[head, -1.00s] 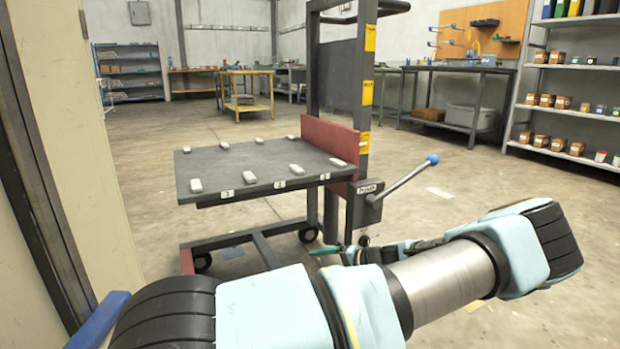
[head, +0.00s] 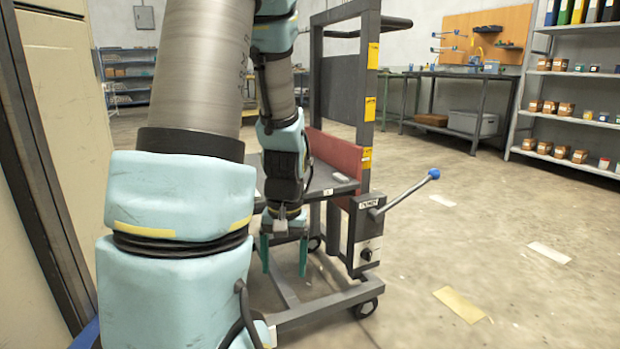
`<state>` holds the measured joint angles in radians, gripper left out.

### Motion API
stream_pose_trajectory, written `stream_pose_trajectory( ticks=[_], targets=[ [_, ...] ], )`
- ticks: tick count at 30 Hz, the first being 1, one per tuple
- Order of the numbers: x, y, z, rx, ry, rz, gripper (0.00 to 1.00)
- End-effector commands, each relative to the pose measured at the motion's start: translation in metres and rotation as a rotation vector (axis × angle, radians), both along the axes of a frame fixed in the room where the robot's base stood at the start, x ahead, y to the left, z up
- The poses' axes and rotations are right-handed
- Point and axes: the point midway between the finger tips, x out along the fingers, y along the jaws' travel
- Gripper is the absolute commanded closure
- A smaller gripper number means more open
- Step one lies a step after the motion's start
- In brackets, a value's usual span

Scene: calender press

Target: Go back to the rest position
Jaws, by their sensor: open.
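My gripper (head: 284,254) hangs below my wrist with its two green fingers pointing down and apart. It is open with nothing between the fingers. It shows in front of the near edge of the dark wheeled cart (head: 340,186), over the cart's lower frame. My raised arm hides most of the cart's top. One pale block (head: 341,178) shows at the top's right corner.
The cart has a box with a blue-knobbed lever (head: 405,194) on its right. A cream panel (head: 45,110) stands close on the left. A workbench (head: 465,100) and shelves (head: 570,95) stand at the back right.

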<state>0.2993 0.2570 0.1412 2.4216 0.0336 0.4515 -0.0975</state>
Motion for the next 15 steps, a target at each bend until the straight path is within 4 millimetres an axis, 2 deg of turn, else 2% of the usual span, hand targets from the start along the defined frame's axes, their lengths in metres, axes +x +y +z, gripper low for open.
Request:
stream_pose_trajectory(
  ticks=[1,3,10,12,15],
  targets=[
    [-0.006,0.003,0.013,-0.019,-0.023,0.005,0.19],
    [-0.014,0.006,0.025,-0.037,-0.048,0.003,0.19],
    [-0.037,0.015,0.056,-0.065,-0.126,-0.003,0.19],
    [-0.035,0.013,0.076,-0.064,-0.117,-0.008,0.19],
    [-0.035,0.013,0.093,-0.064,-0.116,-0.008,0.19]
  ],
)
